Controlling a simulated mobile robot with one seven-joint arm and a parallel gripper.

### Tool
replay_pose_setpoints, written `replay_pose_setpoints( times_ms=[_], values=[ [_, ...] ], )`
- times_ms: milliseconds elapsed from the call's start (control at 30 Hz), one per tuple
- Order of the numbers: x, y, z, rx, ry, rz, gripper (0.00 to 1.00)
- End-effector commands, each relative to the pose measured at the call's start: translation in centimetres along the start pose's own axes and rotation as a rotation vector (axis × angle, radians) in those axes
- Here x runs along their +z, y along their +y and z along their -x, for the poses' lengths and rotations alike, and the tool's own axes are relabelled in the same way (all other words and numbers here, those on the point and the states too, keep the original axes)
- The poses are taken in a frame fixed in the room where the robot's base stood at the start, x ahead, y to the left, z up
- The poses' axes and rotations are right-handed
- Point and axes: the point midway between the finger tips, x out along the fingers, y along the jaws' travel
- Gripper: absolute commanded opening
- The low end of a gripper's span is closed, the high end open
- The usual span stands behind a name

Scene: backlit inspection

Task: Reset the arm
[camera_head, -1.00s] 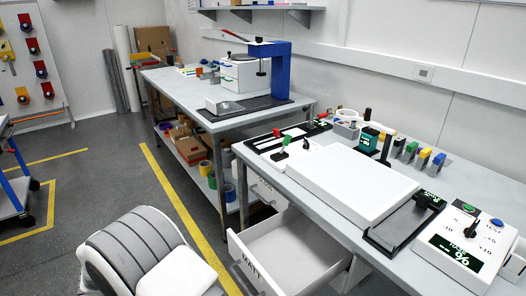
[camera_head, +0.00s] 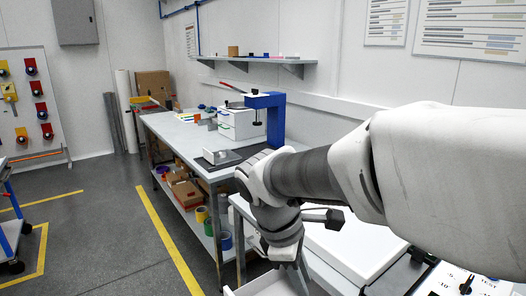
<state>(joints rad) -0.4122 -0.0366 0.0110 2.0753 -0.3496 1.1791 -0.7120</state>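My arm (camera_head: 420,165) comes in from the right edge and stretches across the right half of the view. Its dark ribbed middle section (camera_head: 305,175) leads to a white and grey wrist (camera_head: 280,225), which bends downward over the near workbench. The hand end is at the bottom of the wrist, above the open drawer's area. It is small and partly cut off by other parts, so its fingers are not clear. I see nothing plainly held.
The near bench carries a white panel (camera_head: 352,248) and a control box (camera_head: 470,282), partly hidden. A white drawer (camera_head: 268,287) stands open below. The far bench (camera_head: 180,133) holds a blue-armed stand (camera_head: 275,118) and white drawers (camera_head: 240,122).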

Motion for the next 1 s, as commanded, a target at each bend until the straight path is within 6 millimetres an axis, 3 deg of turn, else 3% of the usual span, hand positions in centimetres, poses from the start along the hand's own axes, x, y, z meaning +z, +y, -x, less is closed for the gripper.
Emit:
replay_pose_setpoints(
  times_ms=[100,300,600,800,1000],
  values=[
    [3.2,-0.9,1.8,0.008,0.095,-0.24,0.27],
    [7.1,-3.0,3.7,0.011,0.252,-0.642,0.27],
    [10.7,-5.9,5.4,0.002,0.473,-1.167,0.27],
    [11.4,-6.6,5.7,-0.005,0.542,-1.317,0.27],
    [11.4,-6.7,5.6,-0.008,0.548,-1.335,0.27]
  ],
)
